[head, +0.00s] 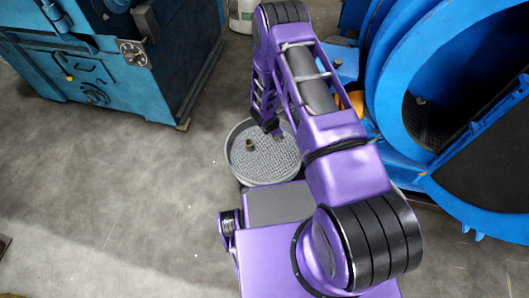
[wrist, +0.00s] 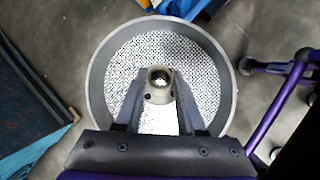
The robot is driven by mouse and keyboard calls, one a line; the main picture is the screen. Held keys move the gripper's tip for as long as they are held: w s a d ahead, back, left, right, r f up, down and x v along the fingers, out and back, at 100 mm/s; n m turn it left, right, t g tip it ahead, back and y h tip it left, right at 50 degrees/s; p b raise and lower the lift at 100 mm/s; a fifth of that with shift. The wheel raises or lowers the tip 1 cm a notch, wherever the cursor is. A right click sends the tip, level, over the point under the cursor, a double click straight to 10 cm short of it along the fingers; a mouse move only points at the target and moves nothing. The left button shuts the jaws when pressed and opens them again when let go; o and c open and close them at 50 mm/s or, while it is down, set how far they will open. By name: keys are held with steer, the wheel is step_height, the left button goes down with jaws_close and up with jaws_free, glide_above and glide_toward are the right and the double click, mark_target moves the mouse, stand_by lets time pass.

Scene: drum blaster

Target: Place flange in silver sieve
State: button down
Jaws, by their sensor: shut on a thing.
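My gripper (wrist: 157,78) has its two fingers shut on the flange (wrist: 158,94), a small grey metal collar with a central hole and small side holes. In the wrist view the flange appears over the mesh of the silver sieve (wrist: 226,103), a round pan with a tall grey rim. The sieve stands on the floor in the head view (head: 232,163), beneath my gripper (head: 271,127). A small brownish piece (head: 249,145) shows inside the sieve's outline there; I cannot tell whether it is the held flange. The flange's exact height above the mesh is unclear.
A blue machine (head: 85,65) stands at the left in the head view. A large blue ring-shaped machine (head: 400,75) stands close on the right. The grey concrete floor (head: 120,180) left of the sieve is clear.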

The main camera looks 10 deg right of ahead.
steer(key=shift+s+a+f+n+y, duration=0.15)
steer(key=shift+s+a+f+n, duration=0.25)
steer(key=shift+f, duration=0.2)
steer(key=shift+s+a+f+n+y, duration=0.15)
steer(key=shift+s+a+f+n, duration=0.2)
steer(key=shift+f, duration=0.25)
steer(key=b, duration=0.2)
glide_above(274, 157)
step_height(274, 157, down, 10)
steer(key=shift+r, duration=0.1)
steer(key=shift+f, duration=0.2)
steer(key=c, duration=0.5)
jaws_free()
steer(key=shift+r, duration=0.1)
